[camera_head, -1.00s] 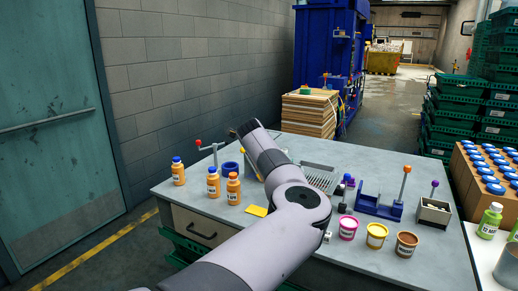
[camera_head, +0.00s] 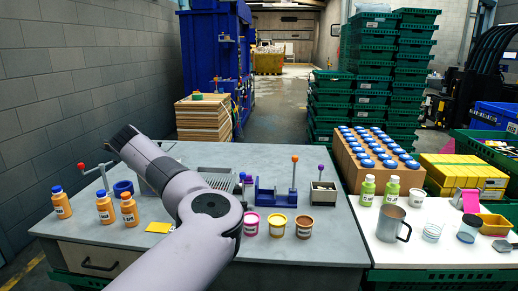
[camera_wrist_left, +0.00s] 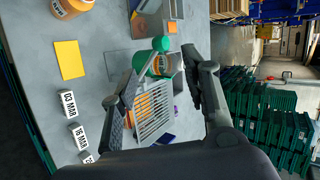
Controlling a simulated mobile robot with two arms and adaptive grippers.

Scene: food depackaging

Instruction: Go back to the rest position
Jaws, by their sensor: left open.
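My left arm reaches over the grey worktable (camera_head: 330,240) in the head view, bent at the elbow, its forearm pointing away to the left. A green-topped item (camera_wrist_left: 158,67) and a slotted metal grate (camera_wrist_left: 154,112) show between and beyond the fingers. No object is visibly held. My right gripper is not in view.
Orange bottles (camera_head: 104,208) and a red-knobbed crank (camera_head: 82,166) stand left of the arm. Several small tubs (camera_head: 277,226), a blue fixture (camera_head: 272,200) and a grey box (camera_head: 323,196) stand to its right. A white side table (camera_head: 390,254) holds green bottles and a metal mug (camera_head: 391,222).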

